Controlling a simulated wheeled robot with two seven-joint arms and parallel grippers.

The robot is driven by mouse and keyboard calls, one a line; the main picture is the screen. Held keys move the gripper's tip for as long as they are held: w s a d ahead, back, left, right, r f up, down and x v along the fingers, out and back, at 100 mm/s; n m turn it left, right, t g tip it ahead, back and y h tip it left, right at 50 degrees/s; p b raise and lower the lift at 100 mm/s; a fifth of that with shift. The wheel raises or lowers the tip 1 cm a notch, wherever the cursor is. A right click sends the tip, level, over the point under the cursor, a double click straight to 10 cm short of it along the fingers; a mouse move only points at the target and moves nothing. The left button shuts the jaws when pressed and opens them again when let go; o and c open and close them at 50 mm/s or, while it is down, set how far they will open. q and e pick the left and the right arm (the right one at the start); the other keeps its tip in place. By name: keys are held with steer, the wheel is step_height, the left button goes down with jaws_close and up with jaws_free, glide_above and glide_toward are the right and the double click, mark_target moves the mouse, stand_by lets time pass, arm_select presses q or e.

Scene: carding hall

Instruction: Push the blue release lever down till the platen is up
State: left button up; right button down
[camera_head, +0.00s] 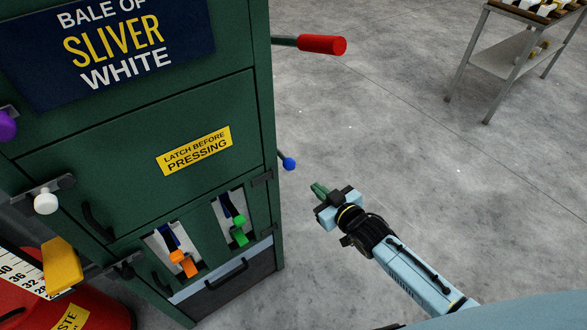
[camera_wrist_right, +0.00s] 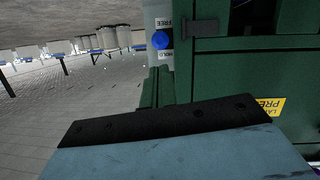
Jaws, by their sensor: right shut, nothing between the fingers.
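The blue release lever (camera_head: 288,163) sticks out from the right side of the green press (camera_head: 130,130), with a round blue knob at its end. In the right wrist view the blue knob (camera_wrist_right: 159,40) shows in front of a pale plate lettered FREE and, partly covered, HOLD. My right gripper (camera_head: 319,189) is shut and empty, below and to the right of the knob in the head view, and looks apart from it. Its green fingers (camera_wrist_right: 158,88) point toward the plate in the wrist view. The platen cannot be made out. My left gripper is not in view.
A red-handled bar (camera_head: 322,45) juts from the press above the blue lever. Orange (camera_head: 184,264) and green (camera_head: 239,231) handles sit in slots on the press front. A metal table (camera_head: 515,50) stands far right. The floor right of the press is clear.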

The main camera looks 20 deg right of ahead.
steer(key=shift+n+t+y, duration=0.3)
steer(key=shift+t+y, duration=0.1)
steer(key=shift+t, duration=0.2)
steer(key=r, duration=0.1)
steer(key=w+a+r, duration=0.1)
steer(key=r, duration=0.3)
steer(key=shift+w+a, duration=0.15)
steer(key=shift+w, duration=0.1)
steer(key=shift+f, duration=0.1)
